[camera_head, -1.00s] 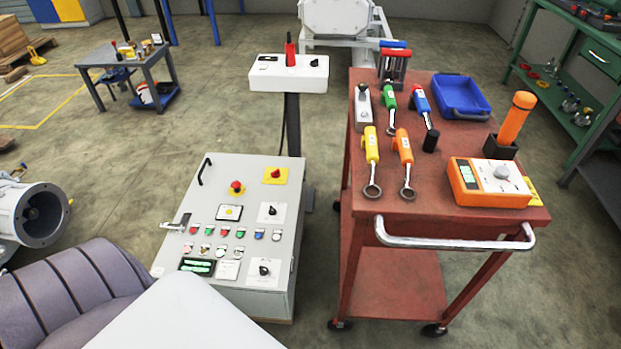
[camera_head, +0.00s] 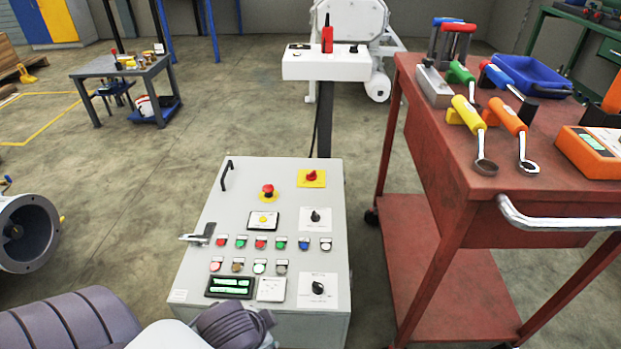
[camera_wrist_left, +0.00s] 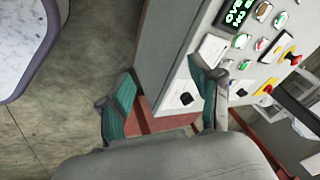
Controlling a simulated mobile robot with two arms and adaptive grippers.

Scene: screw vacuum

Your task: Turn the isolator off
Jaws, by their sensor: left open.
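The grey control panel (camera_head: 205,265) stands in the middle of the head view. Near its top edge is a red rotary knob (camera_head: 312,175) on a yellow plate, which looks like the isolator. It also shows at the right of the left wrist view (camera_wrist_left: 266,90), partly cropped or hard to make out. A red mushroom button (camera_head: 267,190) sits to its left. My left gripper (camera_wrist_left: 165,103) is open and empty, near the panel's lower end, with a black selector knob (camera_wrist_left: 187,98) seen between its fingers. Its fingertips cannot be made out in the head view. My right gripper is out of view.
A red trolley (camera_head: 480,225) with tools stands close to the panel's right. A white box on a post (camera_head: 327,68) rises behind the panel. A motor-like machine (camera_head: 28,232) lies at the left. The floor left of the panel is clear.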

